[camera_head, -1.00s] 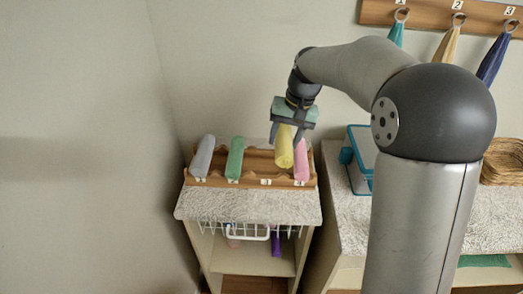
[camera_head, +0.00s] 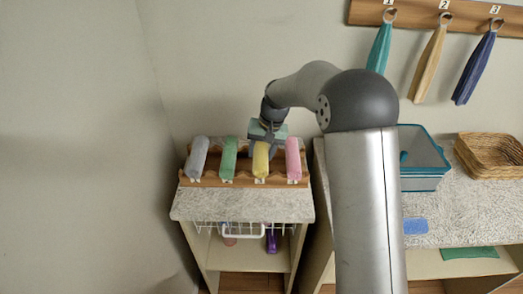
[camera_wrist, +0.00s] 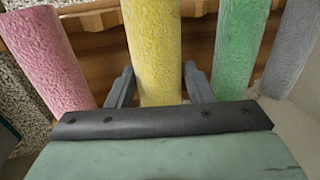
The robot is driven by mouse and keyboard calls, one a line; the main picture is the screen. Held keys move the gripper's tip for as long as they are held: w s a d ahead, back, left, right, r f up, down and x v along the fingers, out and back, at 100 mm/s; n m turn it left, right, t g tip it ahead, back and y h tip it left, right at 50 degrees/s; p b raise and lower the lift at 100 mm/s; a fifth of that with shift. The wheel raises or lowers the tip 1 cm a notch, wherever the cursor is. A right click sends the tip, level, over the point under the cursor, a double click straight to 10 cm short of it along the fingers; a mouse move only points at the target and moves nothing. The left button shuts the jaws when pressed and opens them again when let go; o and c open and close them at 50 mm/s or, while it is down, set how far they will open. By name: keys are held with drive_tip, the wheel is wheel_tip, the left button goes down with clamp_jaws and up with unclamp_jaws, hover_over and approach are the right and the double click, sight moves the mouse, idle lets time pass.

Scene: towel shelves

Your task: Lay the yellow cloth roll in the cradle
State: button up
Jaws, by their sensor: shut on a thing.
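The yellow cloth roll (camera_head: 261,160) lies in the wooden cradle rack (camera_head: 217,182), between the green roll (camera_head: 229,158) and the pink roll (camera_head: 293,158). It leans with its near end low at the front board. My gripper (camera_head: 262,147) is shut on the yellow roll, over its far part. In the wrist view the yellow roll (camera_wrist: 155,45) runs between my two fingers, with wood of the rack behind it. Whether the roll's underside rests fully on the cradle is hidden.
A grey roll (camera_head: 197,157) lies at the rack's left end. The rack stands on a speckled shelf top (camera_head: 243,204), with a white wire basket (camera_head: 243,229) below. A teal bin (camera_head: 423,160) and a wicker basket (camera_head: 492,153) stand to the right. Towels hang above.

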drive_tip(key=shift+f, duration=0.1)
drive_tip(key=shift+f+b, duration=0.35)
drive_tip(key=shift+f, duration=0.05)
drive_tip(key=o, duration=1)
drive_tip(key=v, duration=1.3)
drive_tip(key=s+d+f+h, duration=0.1)
drive_tip(key=s+d, duration=0.3)
drive_tip(key=s, duration=0.7)
drive_tip(key=s+d+f, duration=0.3)
drive_tip(key=s+d, duration=0.2)
drive_tip(key=s, duration=0.6)
drive_tip(key=s+d+f+h, duration=0.1)
drive_tip(key=s+d, duration=0.3)
drive_tip(key=s, duration=0.7)
drive_tip(key=shift+s+d+f+h, duration=0.3)
drive_tip(key=shift+s+d+f, duration=0.1)
drive_tip(key=shift+f, duration=0.3)
